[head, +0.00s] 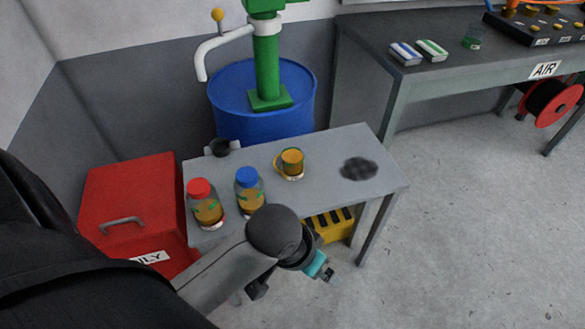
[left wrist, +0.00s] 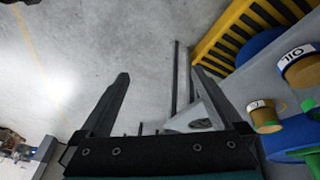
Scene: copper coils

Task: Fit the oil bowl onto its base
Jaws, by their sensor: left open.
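No part shows plainly as the oil bowl or its base. An amber mug (head: 291,162) with a side handle stands upright on the small grey table (head: 322,148). A red-capped jar (head: 204,204) and a blue-capped jar (head: 249,190), both with amber contents, stand nearer me. The left wrist view shows a jar labelled OIL (left wrist: 300,70) and the mug (left wrist: 266,115) at right. My left gripper (head: 327,274) is off the table's front edge, apart from these things. Its fingers (left wrist: 160,85) are open with nothing between them. My right gripper is not in view.
A small black part (head: 220,147) lies at the table's back left, and a dark stain (head: 360,168) at its right. A yellow crate (head: 330,226) sits below. A blue drum (head: 236,100), a red box (head: 128,205) and a workbench (head: 440,75) surround the table. Floor at right is clear.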

